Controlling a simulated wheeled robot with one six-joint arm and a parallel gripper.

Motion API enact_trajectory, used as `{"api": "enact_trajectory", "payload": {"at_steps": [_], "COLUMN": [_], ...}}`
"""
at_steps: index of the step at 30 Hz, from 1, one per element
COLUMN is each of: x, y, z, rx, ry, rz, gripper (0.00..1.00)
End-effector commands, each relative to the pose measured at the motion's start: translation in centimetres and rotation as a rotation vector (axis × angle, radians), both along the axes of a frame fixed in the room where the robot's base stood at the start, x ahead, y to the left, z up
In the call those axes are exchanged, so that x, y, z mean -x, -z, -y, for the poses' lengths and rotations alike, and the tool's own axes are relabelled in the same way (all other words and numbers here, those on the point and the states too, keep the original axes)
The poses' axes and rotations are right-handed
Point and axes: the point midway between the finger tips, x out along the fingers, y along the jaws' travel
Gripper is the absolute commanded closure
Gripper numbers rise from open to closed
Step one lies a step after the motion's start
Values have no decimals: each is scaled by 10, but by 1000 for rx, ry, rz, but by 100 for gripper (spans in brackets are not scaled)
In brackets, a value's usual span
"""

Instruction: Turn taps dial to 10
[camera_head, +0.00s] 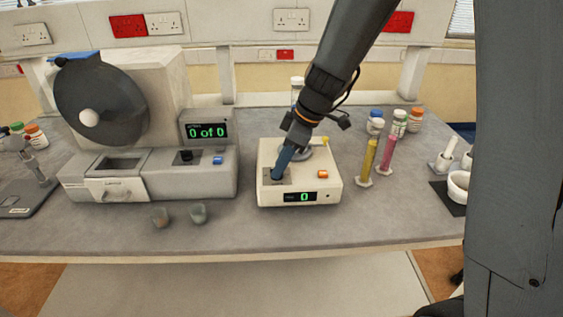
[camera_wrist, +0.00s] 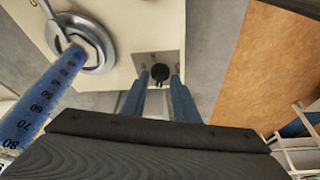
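The cream tapping machine (camera_head: 267,152) stands on the bench, and its green front display (camera_head: 304,197) reads 0. Its small black dial (camera_wrist: 160,72) sits on a grey plate and shows in the wrist view. My gripper (camera_wrist: 157,84) has its two blue fingers apart, one on each side of the dial, with a visible gap to it. In the head view my gripper (camera_head: 277,176) reaches down to the grey plate and hides the dial. An orange button (camera_head: 323,174) is on the machine's right side.
A blue graduated cylinder (camera_wrist: 40,88) stands on the machine's round metal holder (camera_wrist: 100,45), close to my gripper. Yellow (camera_head: 367,162) and pink (camera_head: 387,155) cylinders stand at right. A grey tester (camera_head: 215,175) reading "0 of 0" stands at left. The bench front is mostly clear.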

Motion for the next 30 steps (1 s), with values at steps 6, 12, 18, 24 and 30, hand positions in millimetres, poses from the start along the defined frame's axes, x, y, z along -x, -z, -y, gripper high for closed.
{"api": "enact_trajectory", "payload": {"at_steps": [6, 12, 18, 24, 30], "x": [0, 0, 0, 1, 3], "y": [0, 0, 0, 1, 1], "z": [0, 0, 0, 0, -1], "rx": [0, 0, 0, 1, 1], "ry": [0, 0, 14, 88, 234], "rz": [0, 0, 1, 3, 3], "gripper": [84, 100, 100, 100, 100]}}
